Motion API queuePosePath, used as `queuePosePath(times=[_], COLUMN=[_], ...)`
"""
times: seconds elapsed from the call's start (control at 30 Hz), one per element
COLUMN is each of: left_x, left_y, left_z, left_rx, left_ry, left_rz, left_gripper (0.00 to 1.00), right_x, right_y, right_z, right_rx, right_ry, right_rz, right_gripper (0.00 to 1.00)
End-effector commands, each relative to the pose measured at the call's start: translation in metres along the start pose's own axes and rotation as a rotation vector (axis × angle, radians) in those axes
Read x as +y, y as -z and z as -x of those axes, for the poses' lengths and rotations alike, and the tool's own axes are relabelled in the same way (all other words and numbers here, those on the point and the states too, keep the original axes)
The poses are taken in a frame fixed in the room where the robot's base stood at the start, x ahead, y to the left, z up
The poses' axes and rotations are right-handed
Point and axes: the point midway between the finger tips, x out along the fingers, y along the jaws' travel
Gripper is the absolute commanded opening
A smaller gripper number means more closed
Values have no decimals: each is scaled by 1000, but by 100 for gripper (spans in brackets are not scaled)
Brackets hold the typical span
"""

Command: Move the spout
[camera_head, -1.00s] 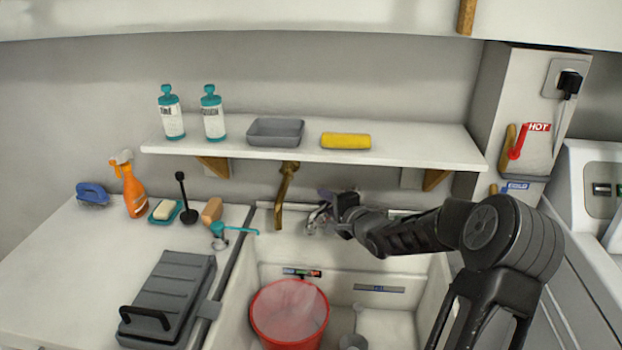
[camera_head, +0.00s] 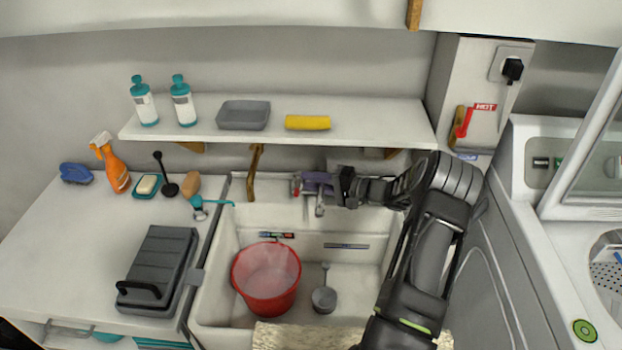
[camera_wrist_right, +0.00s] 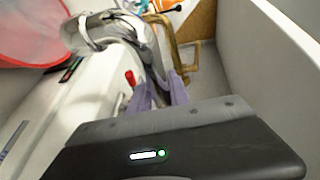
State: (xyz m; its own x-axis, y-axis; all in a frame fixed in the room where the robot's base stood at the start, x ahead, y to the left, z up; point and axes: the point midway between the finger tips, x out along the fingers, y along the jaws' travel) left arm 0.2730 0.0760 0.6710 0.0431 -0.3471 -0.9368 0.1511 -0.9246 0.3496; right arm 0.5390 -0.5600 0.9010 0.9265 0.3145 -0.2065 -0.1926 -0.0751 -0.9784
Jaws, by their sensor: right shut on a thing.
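The metal spout (camera_head: 320,205) of the wall tap shows over the back of the sink, just below my fingers. In the right wrist view the spout (camera_wrist_right: 88,34) is a shiny bent tube with its open end toward the upper left, near the bucket. My right gripper (camera_head: 314,184) has purple fingers and reaches in from the right at the tap. In the right wrist view the right gripper (camera_wrist_right: 160,92) is shut on the spout near its base, which the fingers partly hide. My left gripper is not in view.
A red bucket (camera_head: 267,278) and a grey scoop (camera_head: 324,299) stand in the sink (camera_head: 345,222). A brass pipe (camera_head: 254,172) hangs left of the tap. A shelf (camera_head: 385,115) with bottles overhangs the tap. The counter (camera_head: 75,235) at left holds cleaning things.

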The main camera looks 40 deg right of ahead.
Motion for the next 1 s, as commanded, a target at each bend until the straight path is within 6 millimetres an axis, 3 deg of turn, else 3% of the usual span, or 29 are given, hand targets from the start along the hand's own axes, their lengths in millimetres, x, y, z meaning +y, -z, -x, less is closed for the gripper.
queuePosePath(times=[0.47,0.5,0.73,1.0], left_x=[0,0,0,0], left_y=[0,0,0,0], left_z=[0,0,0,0], left_rx=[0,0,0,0], left_ry=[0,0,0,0], left_rz=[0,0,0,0], left_gripper=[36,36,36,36], right_x=[2,2,1,0], right_y=[2,2,2,1], right_z=[2,2,1,1], right_rx=[-13,-13,-15,-15], right_ry=[-4,-4,-2,-1], right_rz=[6,6,6,6], right_gripper=[0,25,44,44])
